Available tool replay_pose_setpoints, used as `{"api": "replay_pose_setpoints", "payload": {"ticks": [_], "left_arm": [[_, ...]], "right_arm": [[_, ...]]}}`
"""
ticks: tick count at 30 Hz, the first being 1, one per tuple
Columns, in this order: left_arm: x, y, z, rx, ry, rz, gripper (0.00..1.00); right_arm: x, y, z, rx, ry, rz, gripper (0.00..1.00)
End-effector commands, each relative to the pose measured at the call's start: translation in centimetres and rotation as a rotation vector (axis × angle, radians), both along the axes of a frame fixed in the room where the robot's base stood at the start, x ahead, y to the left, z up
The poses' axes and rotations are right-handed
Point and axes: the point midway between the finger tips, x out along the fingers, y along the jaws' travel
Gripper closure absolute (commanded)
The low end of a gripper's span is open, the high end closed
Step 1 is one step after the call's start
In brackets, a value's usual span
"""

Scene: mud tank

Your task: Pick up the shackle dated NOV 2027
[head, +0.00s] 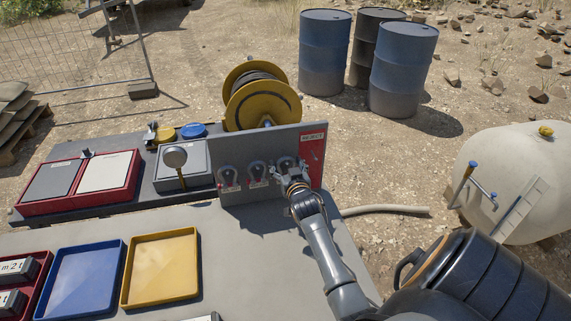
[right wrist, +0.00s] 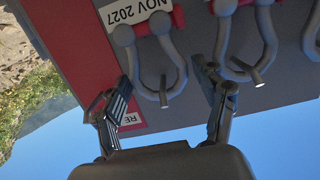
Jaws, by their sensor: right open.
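The shackle dated NOV 2027 (right wrist: 178,62) is a grey bow with a red pin, shown upside down in the right wrist view. It hangs on a short peg of the grey board (right wrist: 285,95), beside a white NOV 2027 label (right wrist: 135,8). In the head view it is the rightmost of the hung shackles (head: 285,162), partly covered by my gripper. My right gripper (right wrist: 165,103) is open and empty, its fingers on either side of the shackle's bow. Contact cannot be told. My left gripper is not in view.
Another shackle (right wrist: 268,45) hangs close beside it, near one finger. The board has a red REJECT panel (head: 311,150). A yellow hose reel (head: 262,97) stands behind it. A blue tray (head: 85,280) and a yellow tray (head: 160,268) lie on the bench at the left.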

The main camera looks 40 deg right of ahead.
Motion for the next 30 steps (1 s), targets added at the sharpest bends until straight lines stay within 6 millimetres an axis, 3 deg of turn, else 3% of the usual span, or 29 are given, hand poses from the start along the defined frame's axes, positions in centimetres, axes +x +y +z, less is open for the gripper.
{"api": "replay_pose_setpoints", "payload": {"ticks": [11,19,30], "left_arm": [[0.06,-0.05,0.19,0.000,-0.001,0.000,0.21],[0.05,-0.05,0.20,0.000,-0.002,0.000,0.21],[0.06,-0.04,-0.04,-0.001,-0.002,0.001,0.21]], "right_arm": [[0.89,-0.48,-0.18,0.000,0.000,0.000,0.28],[0.90,-0.47,-0.10,-0.001,-0.002,0.001,0.79],[0.89,-0.52,0.41,-0.002,-0.001,0.000,0.79]]}}
